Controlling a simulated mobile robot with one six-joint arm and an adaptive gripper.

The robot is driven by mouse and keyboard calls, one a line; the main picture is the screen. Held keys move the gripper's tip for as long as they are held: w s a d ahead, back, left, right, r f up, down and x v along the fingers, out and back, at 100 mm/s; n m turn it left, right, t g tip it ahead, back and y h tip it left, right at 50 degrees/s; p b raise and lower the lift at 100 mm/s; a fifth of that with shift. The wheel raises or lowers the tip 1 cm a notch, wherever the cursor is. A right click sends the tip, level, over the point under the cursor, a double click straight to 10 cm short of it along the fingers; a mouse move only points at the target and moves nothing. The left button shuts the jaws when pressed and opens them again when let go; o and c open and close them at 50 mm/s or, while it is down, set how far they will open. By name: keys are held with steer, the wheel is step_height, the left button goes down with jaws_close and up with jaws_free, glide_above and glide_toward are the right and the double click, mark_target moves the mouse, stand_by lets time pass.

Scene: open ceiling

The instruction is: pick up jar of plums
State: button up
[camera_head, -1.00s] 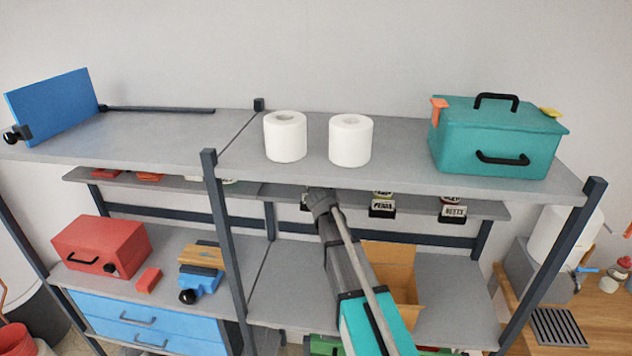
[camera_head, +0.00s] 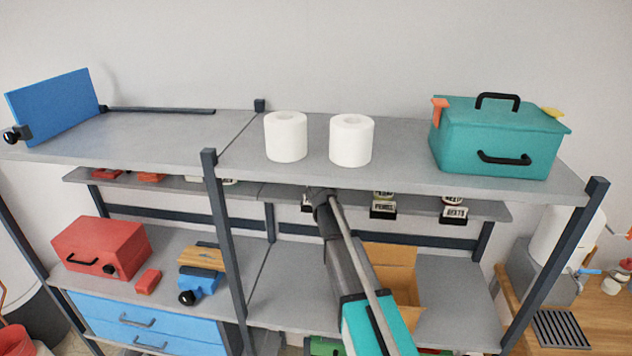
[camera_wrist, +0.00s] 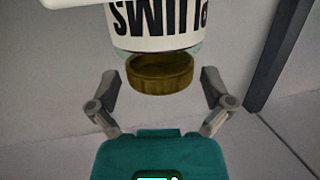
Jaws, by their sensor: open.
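The jar of plums (camera_wrist: 160,30) shows in the wrist view, its label's large dark letters upside down. Its brown round lid (camera_wrist: 160,76) points toward my gripper (camera_wrist: 160,88). The two fingers are spread apart, one on each side of the lid, with gaps to it; my gripper is open and empty. In the head view my arm reaches under the top shelf and its wrist hides most of what is behind. A sliver of a jar (camera_head: 306,203) shows left of the wrist; its label cannot be read.
Two more labelled jars, one (camera_head: 383,208) and another (camera_head: 453,211), stand on the narrow middle shelf (camera_head: 415,205) to the right. The top shelf (camera_head: 400,178) overhangs them. A dark upright post (camera_head: 228,250) stands left of my arm. An open cardboard box (camera_head: 395,262) sits below.

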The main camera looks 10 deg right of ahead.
steer(key=shift+x, duration=1.25)
steer(key=c, duration=1)
steer(key=shift+r, duration=0.15)
steer(key=shift+c, duration=0.2)
steer(key=shift+s+a+r+p, duration=0.1)
steer(key=shift+s+r+p, duration=0.15)
steer(key=shift+r+p, duration=0.15)
step_height(320, 180, up, 6)
steer(key=p, duration=0.6)
steer(key=shift+s+r, duration=0.15)
steer(key=shift+r, duration=0.05)
steer(key=s+a, duration=0.3)
steer(key=s, duration=0.6)
steer(key=s+a, duration=0.3)
steer(key=s, duration=0.6)
steer(key=shift+s+f, duration=0.15)
steer(key=shift+f, duration=0.1)
